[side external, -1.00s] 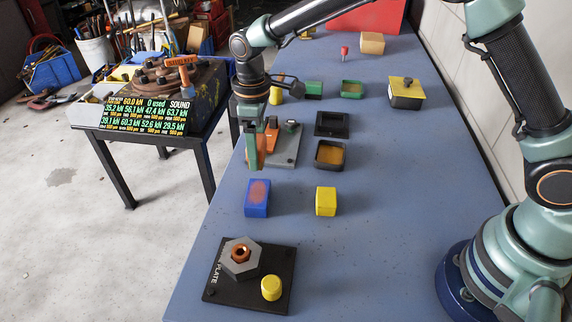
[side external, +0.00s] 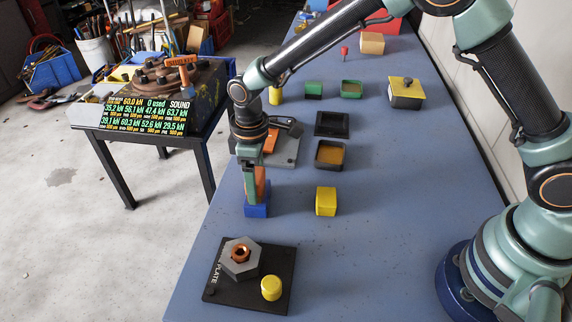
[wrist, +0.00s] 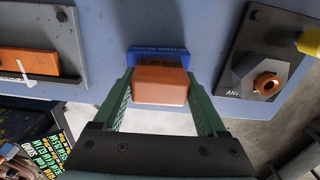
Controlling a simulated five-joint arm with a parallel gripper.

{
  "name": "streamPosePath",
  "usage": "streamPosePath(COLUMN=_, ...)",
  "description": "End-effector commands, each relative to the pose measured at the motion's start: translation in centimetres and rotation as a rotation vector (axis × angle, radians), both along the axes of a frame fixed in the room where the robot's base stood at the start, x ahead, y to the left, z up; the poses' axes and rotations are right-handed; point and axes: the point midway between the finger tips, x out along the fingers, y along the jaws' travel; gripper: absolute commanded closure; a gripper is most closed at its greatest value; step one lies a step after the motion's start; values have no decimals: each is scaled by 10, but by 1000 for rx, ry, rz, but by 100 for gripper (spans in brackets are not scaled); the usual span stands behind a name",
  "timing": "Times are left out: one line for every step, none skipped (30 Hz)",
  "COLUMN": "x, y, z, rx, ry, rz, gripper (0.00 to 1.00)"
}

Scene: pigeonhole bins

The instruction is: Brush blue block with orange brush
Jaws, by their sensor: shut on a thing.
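My gripper (side external: 256,196) is shut on the orange brush (wrist: 160,86), with one green finger on each side of it in the wrist view. In the side external view the brush (side external: 261,178) shows as an orange strip between the fingers. The blue block (side external: 257,212) lies on the bench directly below my gripper, which covers most of its top. In the wrist view the blue block (wrist: 158,54) shows just behind the brush. I cannot tell whether the brush touches its top.
A yellow block (side external: 326,201) stands to the right of the blue block. A black plate (side external: 224,290) with a hex nut and a yellow cylinder (side external: 271,288) is in front. A grey tray (side external: 289,153) and open black boxes lie behind. The bench between the yellow block and my base is clear.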

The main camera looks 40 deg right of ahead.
Motion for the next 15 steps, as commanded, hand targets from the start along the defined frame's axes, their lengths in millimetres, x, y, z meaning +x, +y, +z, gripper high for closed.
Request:
streamPosePath(x=-4, y=3, z=0, rx=-1, ry=1, rz=2, gripper=90)
streamPosePath(x=-7, y=5, z=0, rx=-1, ry=1, rz=2, gripper=90)
streamPosePath(x=-9, y=8, z=0, rx=-1, ry=1, rz=2, gripper=90)
streamPosePath(x=-11, y=9, z=0, rx=-1, ry=1, rz=2, gripper=90)
streamPosePath(x=-13, y=11, z=0, rx=-1, ry=1, rz=2, gripper=90)
streamPosePath(x=-16, y=13, z=0, rx=-1, ry=1, rz=2, gripper=90)
streamPosePath(x=-18, y=15, z=0, rx=-1, ry=1, rz=2, gripper=90)
streamPosePath(x=-21, y=17, z=0, rx=-1, ry=1, rz=2, gripper=90)
streamPosePath(x=-23, y=19, z=0, rx=-1, ry=1, rz=2, gripper=90)
streamPosePath(x=-25, y=21, z=0, rx=-1, ry=1, rz=2, gripper=90)
streamPosePath(x=-27, y=22, z=0, rx=-1, ry=1, rz=2, gripper=90)
streamPosePath(x=-28, y=23, z=0, rx=-1, ry=1, rz=0, gripper=90)
streamPosePath(x=-24, y=20, z=0, rx=-1, ry=1, rz=-3, gripper=90)
streamPosePath(x=-21, y=17, z=-1, rx=-1, ry=1, rz=-3, gripper=90)
streamPosePath(x=-19, y=15, z=-1, rx=-1, ry=1, rz=-3, gripper=90)
